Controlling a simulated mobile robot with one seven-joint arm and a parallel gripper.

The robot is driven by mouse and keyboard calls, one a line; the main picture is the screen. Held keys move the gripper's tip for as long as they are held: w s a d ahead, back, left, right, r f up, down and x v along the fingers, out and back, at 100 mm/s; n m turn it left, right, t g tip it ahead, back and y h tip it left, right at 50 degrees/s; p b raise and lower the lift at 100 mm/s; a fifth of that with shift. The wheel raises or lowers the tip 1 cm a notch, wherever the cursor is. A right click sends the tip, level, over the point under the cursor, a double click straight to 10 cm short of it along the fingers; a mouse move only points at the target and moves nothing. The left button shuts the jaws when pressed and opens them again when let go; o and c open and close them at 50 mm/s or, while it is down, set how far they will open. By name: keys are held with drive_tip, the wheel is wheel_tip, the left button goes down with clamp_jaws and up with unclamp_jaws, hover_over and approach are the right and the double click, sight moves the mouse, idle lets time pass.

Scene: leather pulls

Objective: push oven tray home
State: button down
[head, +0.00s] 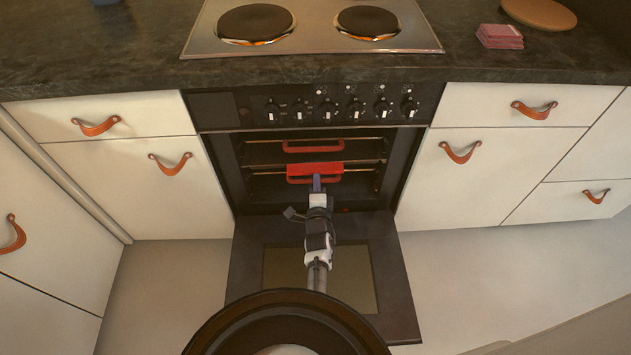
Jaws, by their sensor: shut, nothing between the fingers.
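The oven (220,160) is built in below the hob, with its door (385,270) folded down flat. Inside, an oven tray with a red front (315,168) and a red handle sits at mid height. A second red handle (313,145) shows above and behind it. My gripper (317,182) is shut, with nothing held, at the oven opening above the door. Its tip overlaps the lower part of the tray's red front in the picture; I cannot tell if it touches. My arm hides part of the tray's handle and the door's middle.
White drawers and cupboards with leather pulls (460,153) flank the oven on both sides. Above are control knobs (326,110) and a dark counter with a hob (310,30). Clear floor (500,255) lies on either side of the lowered door.

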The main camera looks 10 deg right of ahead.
sight(316, 172)
drive_tip(key=p+x, duration=0.1)
drive_tip(key=x, duration=0.2)
drive_tip(key=shift+d+r, duration=0.1)
drive_tip(key=shift+r, duration=0.05)
drive_tip(key=shift+w, duration=0.55)
